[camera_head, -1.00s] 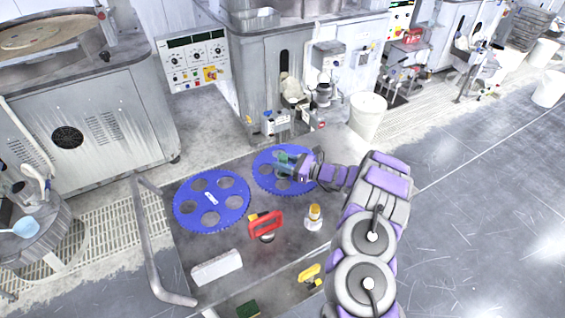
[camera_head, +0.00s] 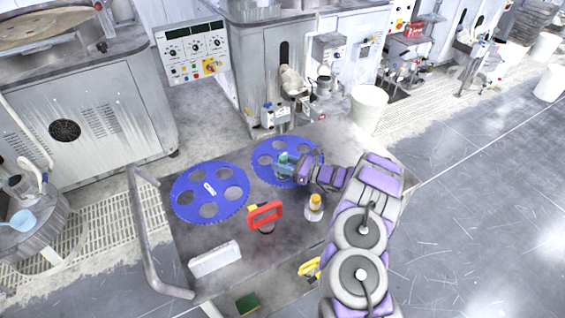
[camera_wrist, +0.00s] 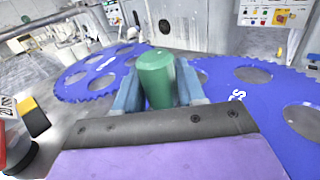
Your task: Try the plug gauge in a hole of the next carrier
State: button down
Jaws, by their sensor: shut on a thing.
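Two blue toothed carriers with round holes lie flat on a grey worktop: the left carrier (camera_head: 181,186) and the right carrier (camera_head: 266,152). My gripper (camera_head: 284,166) is over the right carrier, near its middle. In the wrist view its fingers (camera_wrist: 158,90) are shut on the green handle of the plug gauge (camera_wrist: 156,76). The gauge's lower end is hidden, so I cannot tell whether it is in a hole. The carrier under my gripper (camera_wrist: 235,95) fills the right of the wrist view, with white lettering; the other carrier (camera_wrist: 75,82) lies beyond, to the left.
On the worktop (camera_head: 235,238) are a red-handled tool (camera_head: 266,214), a yellow-capped bottle (camera_head: 314,207) and a white block (camera_head: 215,259). A yellow tool (camera_head: 309,267) and a green pad (camera_head: 247,303) lie nearer. A bent rail (camera_head: 146,235) borders the left side.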

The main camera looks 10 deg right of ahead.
jog(key=shift+f, duration=0.15)
dwell(0.4)
jog(key=c, duration=0.6)
grip_release()
